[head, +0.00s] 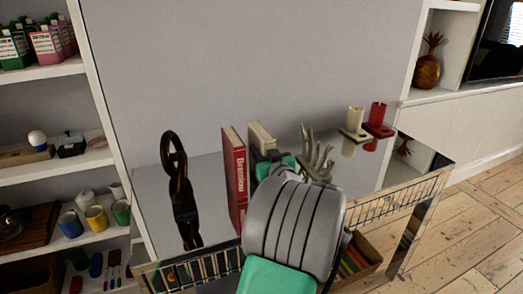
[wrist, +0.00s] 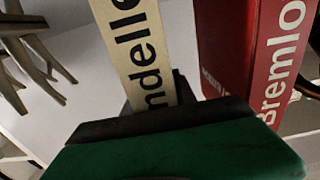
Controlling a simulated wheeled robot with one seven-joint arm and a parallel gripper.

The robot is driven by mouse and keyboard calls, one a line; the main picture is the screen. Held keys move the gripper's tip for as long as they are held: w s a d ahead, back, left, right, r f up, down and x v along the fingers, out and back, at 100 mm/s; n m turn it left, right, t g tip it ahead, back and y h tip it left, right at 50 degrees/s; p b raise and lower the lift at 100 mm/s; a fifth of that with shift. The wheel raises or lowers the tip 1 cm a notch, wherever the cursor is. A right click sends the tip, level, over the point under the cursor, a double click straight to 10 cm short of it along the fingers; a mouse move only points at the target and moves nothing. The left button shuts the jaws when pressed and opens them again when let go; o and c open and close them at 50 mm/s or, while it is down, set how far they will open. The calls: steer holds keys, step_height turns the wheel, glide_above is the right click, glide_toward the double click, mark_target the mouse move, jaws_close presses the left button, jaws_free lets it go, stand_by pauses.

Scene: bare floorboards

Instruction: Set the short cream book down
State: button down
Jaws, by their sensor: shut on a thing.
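The short cream book (head: 261,137) stands upright in the head view, just right of and behind a taller red book (head: 236,178). In the wrist view the cream book (wrist: 135,45) shows its spine with dark letters, close to the red book (wrist: 235,60), with a narrow gap between them. My gripper (head: 271,160) is shut on the cream book's lower part; it also shows in the wrist view (wrist: 155,108). My gripper and arm hide the book's bottom edge, so I cannot tell whether it touches the grey tabletop (head: 215,165).
A dark twisted sculpture (head: 181,190) stands left of the books. A pale branching ornament (head: 316,155) is close on the right. Cream (head: 355,130) and red (head: 378,125) holders stand farther right. Bare tabletop lies between sculpture and red book.

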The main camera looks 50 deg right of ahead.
steer(key=shift+f, duration=0.1)
steer(key=c, duration=1)
jaws_free()
steer(key=shift+r, duration=0.2)
steer(key=v, duration=1.2)
steer(key=shift+f+b, duration=0.15)
steer(key=shift+b, duration=0.2)
